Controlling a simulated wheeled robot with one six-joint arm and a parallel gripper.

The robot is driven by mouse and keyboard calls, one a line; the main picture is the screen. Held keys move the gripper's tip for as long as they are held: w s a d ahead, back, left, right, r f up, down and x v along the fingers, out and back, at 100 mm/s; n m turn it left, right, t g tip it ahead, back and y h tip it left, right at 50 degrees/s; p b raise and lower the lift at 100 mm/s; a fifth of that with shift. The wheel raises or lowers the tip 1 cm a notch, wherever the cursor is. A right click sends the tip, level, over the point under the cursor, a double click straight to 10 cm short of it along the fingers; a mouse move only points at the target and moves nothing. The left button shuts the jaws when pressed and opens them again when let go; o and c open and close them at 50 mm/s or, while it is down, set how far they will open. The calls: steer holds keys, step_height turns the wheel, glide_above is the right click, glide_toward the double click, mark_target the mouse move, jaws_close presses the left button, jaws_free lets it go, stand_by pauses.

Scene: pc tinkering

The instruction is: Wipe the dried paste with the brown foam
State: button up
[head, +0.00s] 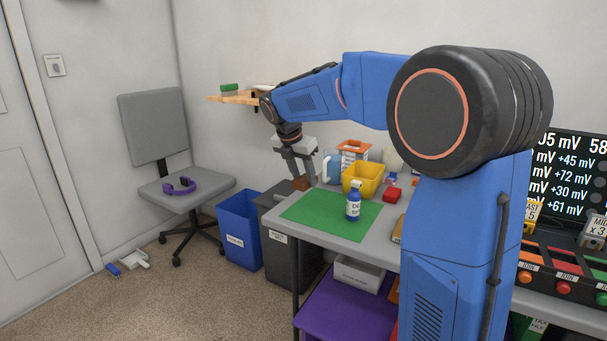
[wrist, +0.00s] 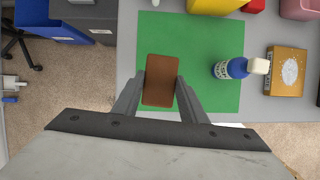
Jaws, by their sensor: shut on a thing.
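My gripper (wrist: 160,82) is shut on the brown foam (wrist: 161,72), a flat reddish-brown block between its two fingers. In the head view my gripper (head: 300,178) points down at the left end of the grey table, with the foam (head: 301,184) at its tips. From these views I cannot tell how high the foam is above the green mat. A whitish speckled patch, which looks like the dried paste (wrist: 290,72), lies on a tan box (wrist: 276,87) right of the mat in the wrist view. The foam is well to the left of it, apart.
A blue bottle with a white cap (wrist: 231,69) stands between the foam and the tan box. The green mat (head: 310,211) is otherwise mostly clear. A yellow bin (head: 363,181) and a red object (head: 391,195) stand behind. Blue (head: 238,230) and dark bins are on the floor at left.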

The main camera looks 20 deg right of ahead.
steer(key=shift+f, duration=4.05)
steer(key=o, duration=1)
steer(key=shift+f, duration=0.1)
steer(key=c, duration=1.1)
steer(key=shift+c, duration=0.6)
steer(key=shift+r, duration=4.1)
